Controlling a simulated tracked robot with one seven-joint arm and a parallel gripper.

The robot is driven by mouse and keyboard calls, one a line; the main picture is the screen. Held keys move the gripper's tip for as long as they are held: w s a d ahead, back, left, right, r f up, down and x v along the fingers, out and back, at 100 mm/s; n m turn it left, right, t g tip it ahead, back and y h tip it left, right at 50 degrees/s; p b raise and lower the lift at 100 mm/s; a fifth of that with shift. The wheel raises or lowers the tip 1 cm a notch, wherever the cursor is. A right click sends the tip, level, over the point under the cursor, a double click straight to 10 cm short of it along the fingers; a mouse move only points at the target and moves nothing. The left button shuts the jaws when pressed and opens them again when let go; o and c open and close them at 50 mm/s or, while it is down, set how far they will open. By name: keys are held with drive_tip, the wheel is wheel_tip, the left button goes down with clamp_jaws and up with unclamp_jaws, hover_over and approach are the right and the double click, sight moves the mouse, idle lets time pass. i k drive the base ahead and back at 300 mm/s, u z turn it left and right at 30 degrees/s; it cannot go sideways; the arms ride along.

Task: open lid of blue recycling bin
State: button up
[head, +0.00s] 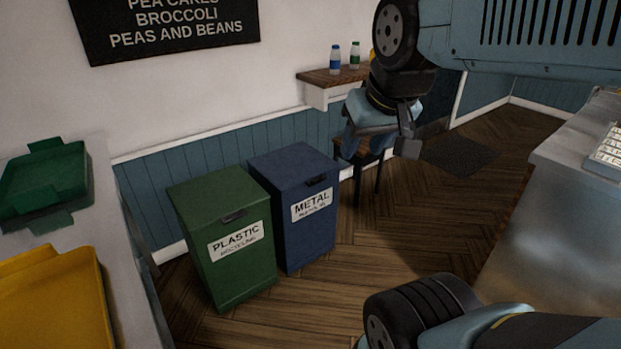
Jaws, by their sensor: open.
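The blue recycling bin (308,238) stands on the floor against the wainscot, labelled METAL. Its lid (292,166) is shut and lies flat, with a small dark handle at the front edge above the label. My gripper (381,150) hangs from the arm at upper right, to the right of and apart from the bin. Its fingers are spread and I see nothing between them.
A green PLASTIC bin (232,275) stands just left of the blue bin. A wall shelf (330,78) holds bottles, and a dark stool (368,170) stands behind my gripper. A counter (560,165) is at right. The wooden floor (400,225) before the bins is clear.

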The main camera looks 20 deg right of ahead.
sight(287, 168)
drive_tip(key=u, duration=0.05)
drive_tip(key=i, duration=1.65)
drive_tip(key=z, duration=0.1)
